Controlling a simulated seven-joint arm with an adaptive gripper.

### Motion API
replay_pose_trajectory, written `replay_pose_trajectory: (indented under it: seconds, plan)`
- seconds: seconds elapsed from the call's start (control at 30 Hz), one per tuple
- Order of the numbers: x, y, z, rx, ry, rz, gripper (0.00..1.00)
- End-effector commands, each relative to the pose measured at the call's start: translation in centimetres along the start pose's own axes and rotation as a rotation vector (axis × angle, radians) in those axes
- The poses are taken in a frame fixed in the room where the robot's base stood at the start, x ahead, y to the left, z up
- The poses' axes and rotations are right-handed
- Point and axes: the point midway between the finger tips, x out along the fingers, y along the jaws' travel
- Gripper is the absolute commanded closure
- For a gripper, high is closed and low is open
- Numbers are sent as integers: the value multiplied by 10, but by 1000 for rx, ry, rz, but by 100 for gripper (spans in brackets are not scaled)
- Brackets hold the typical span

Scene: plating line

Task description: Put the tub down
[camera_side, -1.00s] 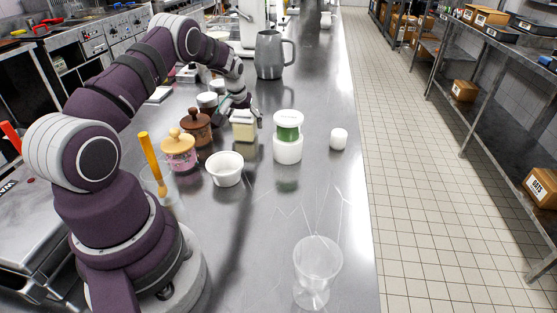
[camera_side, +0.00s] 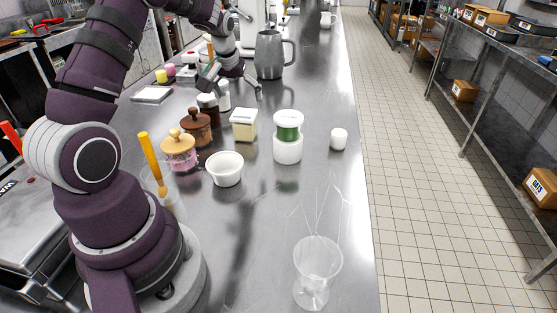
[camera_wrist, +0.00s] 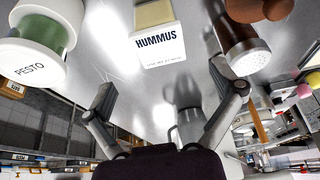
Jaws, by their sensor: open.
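The hummus tub (camera_side: 243,124), a small square tub with pale yellow sides, stands upright on the steel counter in the side view. In the wrist view the tub (camera_wrist: 158,44) shows its white face lettered HUMMUS. My gripper (camera_side: 233,87) is open and empty, above the counter and beyond the tub in the side view, apart from it. Its two spread fingers (camera_wrist: 170,95) also show in the wrist view, with nothing between them.
A white-and-green pesto container (camera_side: 288,148) stands right of the tub. Brown jar (camera_side: 196,127), wooden-lidded jar (camera_side: 179,152) and white bowl (camera_side: 225,169) stand left and in front. A grey pitcher (camera_side: 269,56) is behind near my gripper. A clear glass (camera_side: 318,268) stands in front; counter between is free.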

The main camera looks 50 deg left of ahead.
Motion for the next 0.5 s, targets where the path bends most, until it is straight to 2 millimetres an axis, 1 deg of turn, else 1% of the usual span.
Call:
replay_pose_trajectory:
  seconds: [0.03,0.17,0.27,0.37,0.4,0.47,0.5]
  plan:
    - [-9,0,-1,0,3,0,8]
    - [-22,1,0,2,1,1,8]
    - [-41,13,5,35,8,27,8]
    - [-81,42,26,130,21,92,8]
    - [-100,54,40,183,25,124,8]
    - [-127,68,64,269,34,172,8]
    - [-144,75,83,331,42,203,8]
